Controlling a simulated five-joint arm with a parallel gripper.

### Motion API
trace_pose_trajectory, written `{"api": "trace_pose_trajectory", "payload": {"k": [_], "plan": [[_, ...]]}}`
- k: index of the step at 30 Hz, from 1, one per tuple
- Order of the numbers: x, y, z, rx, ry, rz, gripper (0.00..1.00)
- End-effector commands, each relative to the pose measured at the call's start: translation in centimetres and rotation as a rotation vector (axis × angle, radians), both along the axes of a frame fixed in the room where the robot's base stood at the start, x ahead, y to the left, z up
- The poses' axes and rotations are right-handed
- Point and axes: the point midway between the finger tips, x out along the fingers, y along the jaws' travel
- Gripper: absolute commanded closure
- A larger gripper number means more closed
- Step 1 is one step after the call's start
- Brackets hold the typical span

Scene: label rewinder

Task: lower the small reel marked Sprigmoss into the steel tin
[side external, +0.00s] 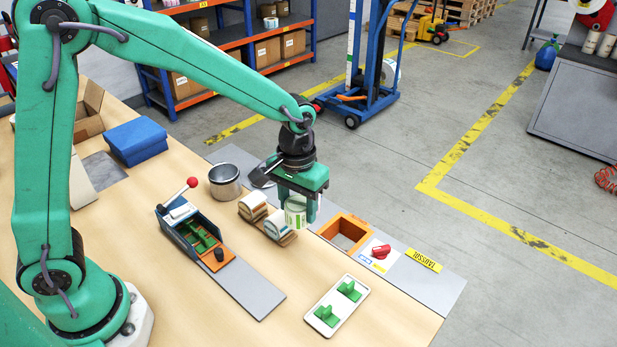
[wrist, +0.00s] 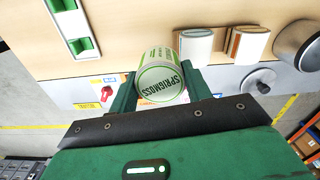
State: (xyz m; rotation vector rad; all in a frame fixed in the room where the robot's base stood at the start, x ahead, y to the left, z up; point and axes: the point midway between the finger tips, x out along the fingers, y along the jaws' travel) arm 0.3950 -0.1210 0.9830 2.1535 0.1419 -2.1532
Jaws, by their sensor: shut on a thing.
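My gripper (side external: 298,207) is shut on the small reel marked Sprigmoss (side external: 295,217), a white reel with green print. In the wrist view the reel (wrist: 160,82) sits between the two green fingers, its round labelled end toward the camera. In the side view it is at the right end of a wooden rack (side external: 288,239); I cannot tell whether it is clear of the rack. The steel tin (side external: 225,182) stands open on the table, left of and apart from my gripper. Its edge also shows at the right of the wrist view (wrist: 300,42).
Other reels (side external: 253,206) stand on the rack between tin and gripper. A dark tilted piece (side external: 262,173) is behind them. An orange-framed opening (side external: 345,232) and a red knob (side external: 381,251) are to the right. A blue device with a red-knobbed lever (side external: 192,183) is in front.

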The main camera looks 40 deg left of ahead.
Motion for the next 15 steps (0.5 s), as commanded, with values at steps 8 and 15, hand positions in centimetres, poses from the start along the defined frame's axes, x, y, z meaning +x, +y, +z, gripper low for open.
{"api": "trace_pose_trajectory", "payload": {"k": [8,15], "plan": [[2.1,7.3,0.8,0.0,-0.001,0.183,0.63],[2.8,13.8,1.5,0.0,-0.001,0.339,0.63]]}}
